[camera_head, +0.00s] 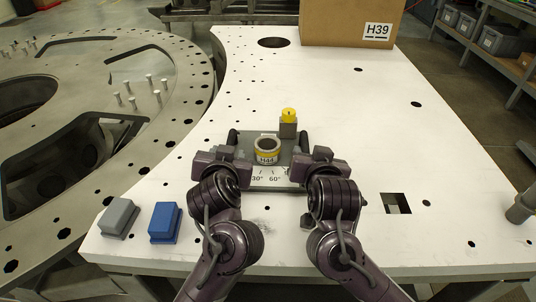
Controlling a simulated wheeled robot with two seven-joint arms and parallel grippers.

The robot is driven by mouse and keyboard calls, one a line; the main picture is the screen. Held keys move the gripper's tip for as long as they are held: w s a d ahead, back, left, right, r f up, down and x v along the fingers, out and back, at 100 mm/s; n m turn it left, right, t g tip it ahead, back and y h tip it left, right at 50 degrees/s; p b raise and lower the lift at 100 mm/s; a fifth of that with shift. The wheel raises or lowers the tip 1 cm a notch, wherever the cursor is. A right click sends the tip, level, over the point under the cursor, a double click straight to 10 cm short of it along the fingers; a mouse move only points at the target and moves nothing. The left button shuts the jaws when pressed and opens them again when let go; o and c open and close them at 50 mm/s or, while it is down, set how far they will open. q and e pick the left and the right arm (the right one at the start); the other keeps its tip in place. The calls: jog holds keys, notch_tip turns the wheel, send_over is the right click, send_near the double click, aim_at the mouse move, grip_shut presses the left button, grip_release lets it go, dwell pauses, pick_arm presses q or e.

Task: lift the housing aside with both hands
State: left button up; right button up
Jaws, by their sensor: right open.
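A dark grey flat unit, which I take to be the housing (253,181), lies on the white plate in front of me. It has angle marks on its near edge and dark upright handles at its left and right sides. A round ring with a yellow band (267,152) sits at its middle. My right gripper (308,158) is at the right side by the handle, jaws open. My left gripper (226,155) is at the left side by the other handle. Its fingers are too small and hidden to tell whether they grip.
A grey block with a yellow top (288,123) stands at the unit's far right corner. A blue block (164,222) and a grey block (119,217) lie at the near left. A cardboard box (340,22) stands at the back. The white plate (370,120) is clear on the right, with several holes.

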aim_at(230, 141)
pick_arm(q)
jog(key=shift+s+r, duration=0.15)
pick_arm(e)
jog(key=shift+s+r, duration=0.1)
pick_arm(q)
jog(key=shift+s+r, duration=0.15)
jog(key=shift+s, duration=0.15)
pick_arm(e)
jog(key=shift+s+r, duration=0.2)
jog(key=shift+s, duration=0.15)
pick_arm(q)
jog(key=x, duration=0.8)
pick_arm(e)
jog(key=x, duration=0.8)
pick_arm(q)
jog(key=shift+c, duration=0.2)
pick_arm(e)
jog(key=shift+c, duration=0.2)
pick_arm(q)
grip_shut()
pick_arm(e)
grip_shut()
pick_arm(q)
jog(key=shift+w+r, duration=0.15)
jog(key=shift+r, duration=0.1)
pick_arm(e)
jog(key=shift+w+r, duration=0.15)
jog(key=shift+r, duration=0.1)
